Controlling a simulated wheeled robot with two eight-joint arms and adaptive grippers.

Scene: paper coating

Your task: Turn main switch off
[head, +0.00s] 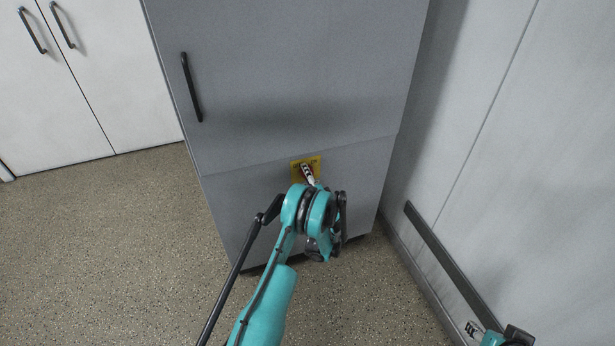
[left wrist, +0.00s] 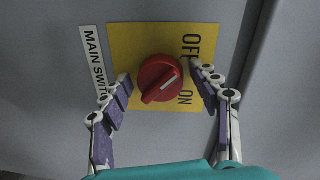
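The main switch is a red round knob (left wrist: 160,82) on a yellow plate (left wrist: 140,45), with "OFF" and "ON" printed along its right side in the left wrist view. The knob's ridge slants from lower left to upper right, its white mark at the upper right, between the two words. My left gripper (left wrist: 160,75) is open, with one finger on each side of the knob and visible gaps. In the head view my left gripper (head: 308,174) is in front of the yellow plate (head: 298,165) and hides most of the knob. My right gripper (head: 472,328) is low at the right; its opening is unclear.
The plate is on a grey cabinet (head: 290,70) with a black handle (head: 191,87). A white "MAIN SWITCH" label (left wrist: 97,62) is beside it. A wall with a dark rail (head: 440,245) is at right. The speckled floor (head: 110,250) is clear at left.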

